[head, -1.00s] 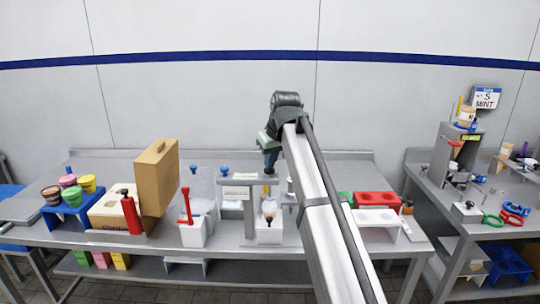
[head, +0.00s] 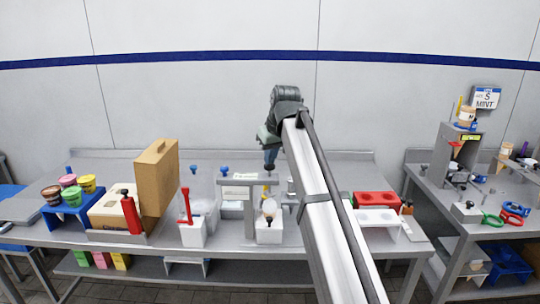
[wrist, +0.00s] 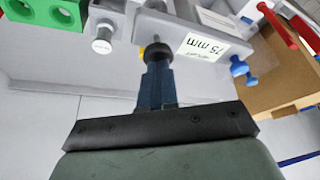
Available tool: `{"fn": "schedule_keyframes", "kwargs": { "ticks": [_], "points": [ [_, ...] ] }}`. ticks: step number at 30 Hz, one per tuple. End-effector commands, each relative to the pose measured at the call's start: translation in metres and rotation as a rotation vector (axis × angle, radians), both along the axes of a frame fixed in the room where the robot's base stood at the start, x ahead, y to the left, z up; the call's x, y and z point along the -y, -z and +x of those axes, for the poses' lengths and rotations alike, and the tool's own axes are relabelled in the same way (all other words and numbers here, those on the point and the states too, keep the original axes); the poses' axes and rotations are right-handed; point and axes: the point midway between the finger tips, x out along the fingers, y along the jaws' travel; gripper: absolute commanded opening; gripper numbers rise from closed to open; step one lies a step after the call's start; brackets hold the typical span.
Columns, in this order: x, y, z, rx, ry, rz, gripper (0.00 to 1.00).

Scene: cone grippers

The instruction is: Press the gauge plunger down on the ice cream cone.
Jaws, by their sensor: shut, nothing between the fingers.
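The ice cream cone (head: 269,207), with a pale scoop, stands in a white block under the crossbar. My gripper (head: 270,158) is above the plunger, fingers pointing down and together. In the wrist view my shut fingers (wrist: 155,68) line up with the knob. I cannot tell whether they touch it. The cone is hidden in the wrist view.
A tall tan box (head: 157,178) and a red bottle (head: 131,212) stand to the left. A white holder with a red-handled tool (head: 186,206) is just left of the gauge. Red and white blocks (head: 376,217) lie to the right, beyond my arm.

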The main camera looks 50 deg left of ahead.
Motion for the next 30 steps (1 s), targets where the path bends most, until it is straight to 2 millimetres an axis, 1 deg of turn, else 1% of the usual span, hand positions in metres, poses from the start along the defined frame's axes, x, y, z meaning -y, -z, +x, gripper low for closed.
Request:
{"fn": "schedule_keyframes", "kwargs": {
  "ticks": [6, 30],
  "points": [
    [-0.001, -0.016, 0.001, 0.001, 0.000, 0.002, 0.00],
    [-0.001, -0.067, 0.001, 0.001, 0.000, 0.002, 0.00]
  ]
}}
